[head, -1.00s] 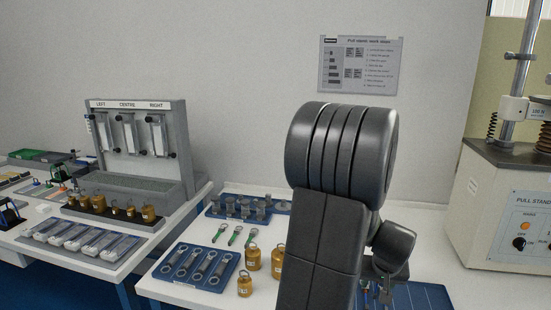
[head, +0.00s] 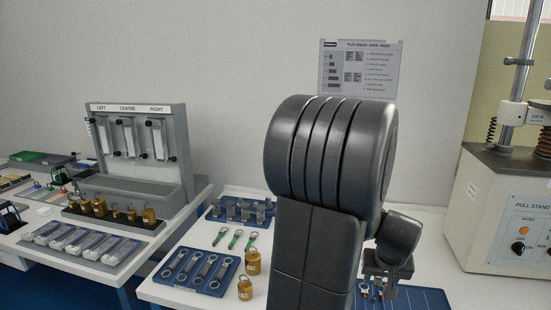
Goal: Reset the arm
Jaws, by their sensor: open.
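My arm rises in the middle of the head view, with its large dark joint hiding part of the table and wall. My gripper (head: 385,288) shows small behind the arm at its lower right, pointing down over the blue mat (head: 425,299). It is open. No held object is seen.
Brass weights (head: 245,289) and a blue tray of ring-ended links (head: 198,270) lie left of my arm. The pull stand (head: 505,215) stands at right. A LEFT/CENTRE/RIGHT gauge rack (head: 140,145) stands at left. Open wall lies above the table.

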